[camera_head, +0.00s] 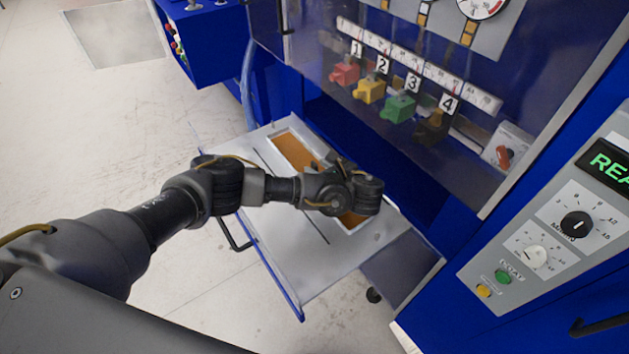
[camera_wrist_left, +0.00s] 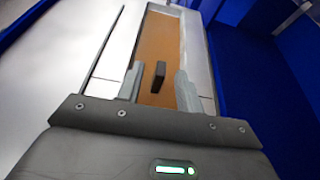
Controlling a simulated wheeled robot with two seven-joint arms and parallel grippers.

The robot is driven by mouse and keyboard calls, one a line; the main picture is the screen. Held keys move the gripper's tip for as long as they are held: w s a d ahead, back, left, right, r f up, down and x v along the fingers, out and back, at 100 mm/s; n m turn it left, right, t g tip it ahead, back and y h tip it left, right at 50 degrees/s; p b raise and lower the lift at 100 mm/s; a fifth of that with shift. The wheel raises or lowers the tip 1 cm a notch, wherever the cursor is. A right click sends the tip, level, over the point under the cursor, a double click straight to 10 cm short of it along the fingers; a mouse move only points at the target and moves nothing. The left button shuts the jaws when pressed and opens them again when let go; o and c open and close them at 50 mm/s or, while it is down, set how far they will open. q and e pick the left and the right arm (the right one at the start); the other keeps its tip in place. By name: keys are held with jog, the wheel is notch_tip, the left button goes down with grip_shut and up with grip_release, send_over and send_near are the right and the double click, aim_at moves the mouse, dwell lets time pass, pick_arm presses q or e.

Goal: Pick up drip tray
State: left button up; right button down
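The drip tray (camera_head: 293,152) is a long light-rimmed rectangle with an orange-brown floor, set in a pulled-out grey shelf (camera_head: 285,248). My left arm crosses over it and hides its middle in the head view. My left gripper (camera_head: 342,190) is above the tray; its fingertips are hard to make out there. In the left wrist view, the gripper (camera_wrist_left: 160,90) is open and empty, its two fingers apart over the drip tray (camera_wrist_left: 165,40). A small dark upright block (camera_wrist_left: 158,76), perhaps a handle, shows between the fingers. My right gripper is not in view.
A blue machine with a clear panel stands behind the shelf. Behind the panel are red (camera_head: 345,74), yellow (camera_head: 369,90), green (camera_head: 398,108) and dark (camera_head: 431,127) numbered blocks. A control panel (camera_head: 550,235) is at right. Open floor (camera_head: 95,150) lies left.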

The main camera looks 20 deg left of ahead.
pick_arm(q)
jog(key=shift+x, duration=0.9)
jog(key=shift+r, duration=0.1)
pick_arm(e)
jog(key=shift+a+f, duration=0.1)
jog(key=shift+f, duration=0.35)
pick_arm(q)
grip_shut()
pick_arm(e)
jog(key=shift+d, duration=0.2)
